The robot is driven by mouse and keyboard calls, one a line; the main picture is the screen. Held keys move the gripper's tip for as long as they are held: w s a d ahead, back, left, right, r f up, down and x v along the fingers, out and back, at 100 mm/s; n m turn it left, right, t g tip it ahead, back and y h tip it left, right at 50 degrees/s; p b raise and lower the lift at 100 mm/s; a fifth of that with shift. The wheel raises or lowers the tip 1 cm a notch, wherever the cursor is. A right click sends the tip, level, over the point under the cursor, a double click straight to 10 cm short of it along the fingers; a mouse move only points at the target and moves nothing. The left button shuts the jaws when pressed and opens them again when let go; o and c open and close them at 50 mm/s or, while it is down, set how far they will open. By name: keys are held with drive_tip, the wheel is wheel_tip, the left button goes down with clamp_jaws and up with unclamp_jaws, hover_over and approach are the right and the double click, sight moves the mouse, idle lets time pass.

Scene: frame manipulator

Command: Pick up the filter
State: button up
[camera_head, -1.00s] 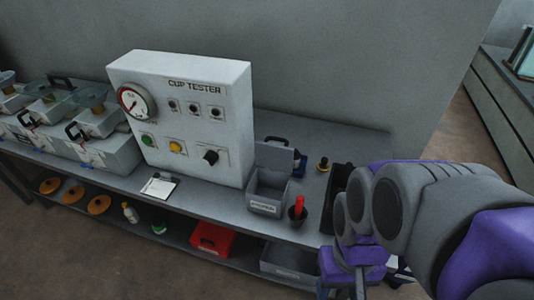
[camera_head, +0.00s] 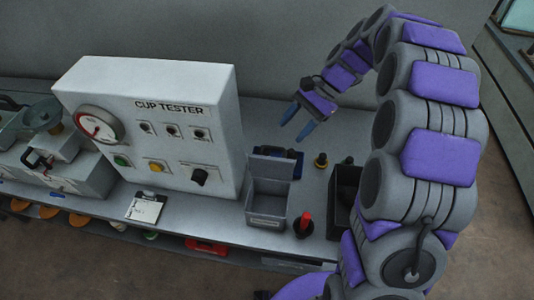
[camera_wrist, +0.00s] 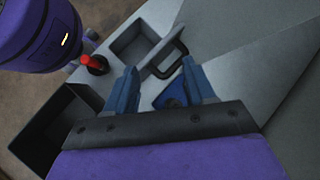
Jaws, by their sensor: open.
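My gripper (camera_head: 293,131) is open and empty above the back of the bench, with its two blue fingers apart and pointing down. In the wrist view my gripper (camera_wrist: 159,66) has its fingers over a dark handle (camera_wrist: 180,50) and a small blue object (camera_wrist: 172,97). The blue object also shows in the head view (camera_head: 297,156), partly hidden behind a grey labelled bin (camera_head: 267,205). A small brass-and-black piece (camera_head: 321,160) stands to its right. I cannot tell for certain which thing is the filter.
A white cup tester (camera_head: 160,130) stands left of the bin. A red-handled tool in a black cup (camera_head: 304,225) and an open black box (camera_head: 342,205) are to the right. The grey wall rises behind the bench.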

drive_tip(key=w+f+m+y+p, duration=0.1)
drive_tip(key=w+f+m, duration=0.1)
drive_tip(key=w, duration=0.3)
drive_tip(key=w+f+m+y, duration=0.1)
drive_tip(key=w+f, duration=0.2)
drive_tip(key=w, duration=0.1)
drive_tip(key=shift+w+d+f+m+y+p, duration=0.5)
drive_tip(key=shift+w+d+f+m+y, duration=0.35)
drive_tip(key=shift+w+d+f, duration=1.55)
drive_tip(key=shift+w+d+f+m+y+p, duration=0.6)
drive_tip(key=shift+w+d+f+m, duration=0.75)
drive_tip(key=shift+f, duration=1.95)
drive_tip(key=shift+t, duration=0.4)
drive_tip(key=x, duration=0.5)
drive_tip(key=b+x, duration=0.1)
drive_tip(key=x, duration=0.5)
drive_tip(key=s+b+x, duration=0.1)
drive_tip(key=x, duration=0.4)
drive_tip(key=shift+a+r, duration=0.15)
drive_tip(key=shift+a, duration=0.1)
drive_tip(key=shift+d, duration=0.1)
